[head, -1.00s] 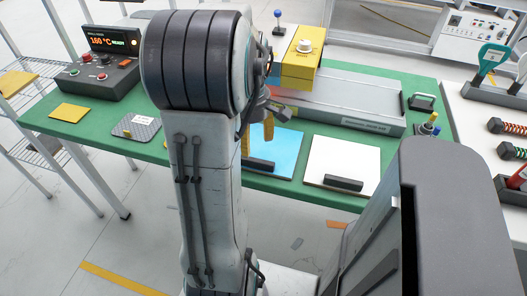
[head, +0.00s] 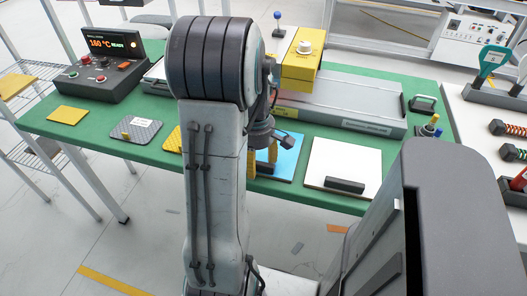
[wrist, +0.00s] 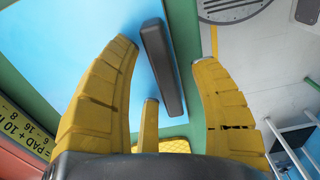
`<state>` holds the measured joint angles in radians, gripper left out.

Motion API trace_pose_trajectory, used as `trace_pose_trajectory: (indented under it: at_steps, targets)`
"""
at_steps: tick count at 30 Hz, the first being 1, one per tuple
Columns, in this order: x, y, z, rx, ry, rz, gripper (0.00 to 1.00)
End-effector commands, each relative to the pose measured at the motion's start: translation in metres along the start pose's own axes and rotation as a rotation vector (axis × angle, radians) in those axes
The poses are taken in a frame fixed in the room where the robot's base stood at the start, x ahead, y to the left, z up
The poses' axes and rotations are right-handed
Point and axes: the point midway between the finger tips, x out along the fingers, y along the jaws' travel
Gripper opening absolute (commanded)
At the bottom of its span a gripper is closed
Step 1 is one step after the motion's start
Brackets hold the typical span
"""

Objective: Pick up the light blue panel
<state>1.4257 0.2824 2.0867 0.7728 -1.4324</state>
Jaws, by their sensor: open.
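The light blue panel (head: 287,165) lies flat on the green table, partly hidden behind my arm and gripper. It also shows in the wrist view (wrist: 75,40), with a dark grey bar handle (wrist: 162,68) standing on it near one edge. My gripper (head: 263,158) is low over the panel, its yellow fingers pointing down. In the wrist view my gripper (wrist: 168,58) is open. The handle lies between the spread fingers, slightly tilted in the picture, with gaps visible on both sides. Whether the fingertips touch the panel cannot be told.
A white panel (head: 345,160) with a dark handle lies just right of the blue one. A grey tray machine (head: 345,100) with a yellow block (head: 300,72) stands behind. A grey textured pad (head: 137,130) and yellow pads (head: 68,115) lie left. The table's front edge is close.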

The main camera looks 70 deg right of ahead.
Motion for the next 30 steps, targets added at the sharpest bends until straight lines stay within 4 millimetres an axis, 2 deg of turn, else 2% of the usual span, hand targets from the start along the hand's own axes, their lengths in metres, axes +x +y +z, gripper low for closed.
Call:
trace_pose_trajectory:
  at_steps: [4, 5, 24, 30]
  targets:
    - [-0.0002, 0.0, -0.0001, 0.0, 0.0, 0.0, 0.57]
    - [-0.0002, 0.0, -0.0001, 0.0, 0.0, 0.0, 0.59]
    - [-0.0005, 0.0001, -0.0001, 0.0, 0.0, 0.0, 0.02]
    - [-0.0009, 0.0004, -0.0001, 0.0, 0.0, 0.002, 0.0]
